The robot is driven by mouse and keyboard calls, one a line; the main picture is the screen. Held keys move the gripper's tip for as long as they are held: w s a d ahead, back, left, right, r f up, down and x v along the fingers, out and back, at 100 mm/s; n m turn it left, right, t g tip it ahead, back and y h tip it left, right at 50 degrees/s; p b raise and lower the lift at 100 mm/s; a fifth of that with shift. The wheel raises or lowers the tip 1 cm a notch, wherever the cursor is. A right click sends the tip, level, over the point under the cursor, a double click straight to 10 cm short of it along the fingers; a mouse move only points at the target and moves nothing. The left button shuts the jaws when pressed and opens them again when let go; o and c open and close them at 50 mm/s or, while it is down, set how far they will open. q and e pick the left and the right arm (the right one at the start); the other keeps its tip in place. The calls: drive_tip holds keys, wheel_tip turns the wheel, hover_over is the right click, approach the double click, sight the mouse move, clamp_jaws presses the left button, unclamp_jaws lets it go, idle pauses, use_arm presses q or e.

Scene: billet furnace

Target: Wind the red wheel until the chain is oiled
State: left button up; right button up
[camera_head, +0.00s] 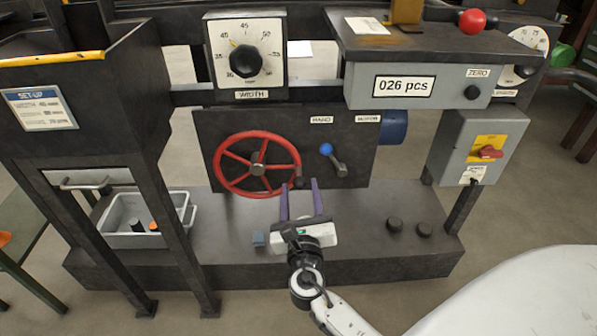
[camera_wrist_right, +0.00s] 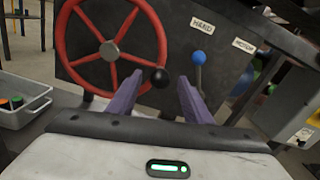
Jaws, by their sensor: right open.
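The red wheel (camera_head: 257,164) is a spoked handwheel on a dark upright panel (camera_head: 361,160), with a grey hub and a dark knob (camera_wrist_right: 160,78) at its lower right rim. My right gripper (camera_head: 301,184) is open and empty, its two purple fingers pointing at the panel just below and right of the wheel. In the right wrist view, the red wheel (camera_wrist_right: 112,45) is at upper left, and the knob shows near the left finger, between the fingertips and the wheel. Whether they touch cannot be told. My left gripper is out of view. No chain is recognisable.
A blue-knobbed lever (camera_head: 333,159) sits right of the wheel below HAND and MOTOR labels. A grey bin (camera_head: 120,240) stands at lower left on the dark base. A WIDTH dial (camera_head: 245,55), a 026 pcs counter (camera_head: 404,86) and a switch box (camera_head: 480,145) surround the panel.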

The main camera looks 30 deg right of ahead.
sight(299, 168)
drive_tip(key=b+x, duration=0.1)
drive_tip(key=x, duration=0.8)
clamp_jaws()
